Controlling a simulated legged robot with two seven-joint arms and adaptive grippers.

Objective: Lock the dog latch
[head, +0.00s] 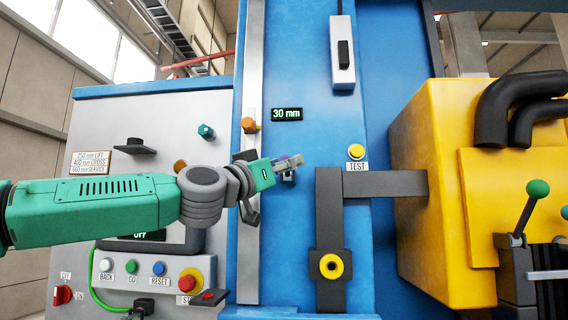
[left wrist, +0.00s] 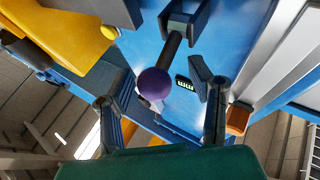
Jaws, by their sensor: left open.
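My left gripper (head: 286,168) is in front of the blue panel, left of centre in the head view. In the left wrist view its two dark fingers (left wrist: 160,97) stand wide apart and open. A dark lever with a purple ball knob (left wrist: 154,84), apparently the dog latch handle, shows between them there. The lever runs from the knob up to a dark bracket (left wrist: 188,22) on the blue panel. The knob looks free of both fingers, but its depth between them is unclear. In the head view the gripper mostly hides the lever. My right gripper is not in view.
A small 30 mm display (head: 287,114) is on the blue panel (head: 300,220). A yellow TEST button (head: 356,152) and a dark bracket arm (head: 330,215) lie to the right. A big yellow housing (head: 445,215) stands further right. A button panel (head: 133,267) is below my left arm.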

